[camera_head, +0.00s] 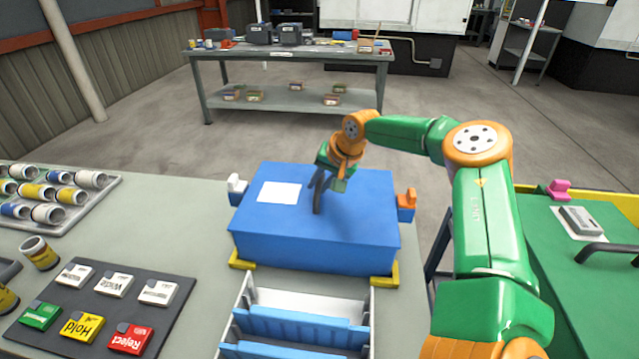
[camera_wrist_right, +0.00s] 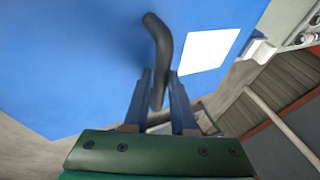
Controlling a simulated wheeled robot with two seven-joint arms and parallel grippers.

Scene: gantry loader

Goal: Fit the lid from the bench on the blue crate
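The blue crate (camera_head: 310,247) stands on the grey bench, with a flat blue lid top (camera_head: 357,200) over it. I cannot make out a seam, so I cannot tell whether the lid is fully seated. The lid bears a white label (camera_head: 279,192) and a dark curved handle (camera_head: 317,198). My right gripper (camera_head: 325,182) reaches down at the handle. In the right wrist view the handle (camera_wrist_right: 158,50) runs between the two fingers, which look closed on it. My left gripper is not in view.
Yellow corner pieces (camera_head: 386,274) stand at the crate's front corners. A white clip (camera_head: 236,189) and an orange clip (camera_head: 406,204) sit at its sides. A white rack with blue slats (camera_head: 300,326) is in front, labelled buttons (camera_head: 83,328) at left. A green surface (camera_head: 555,270) lies right.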

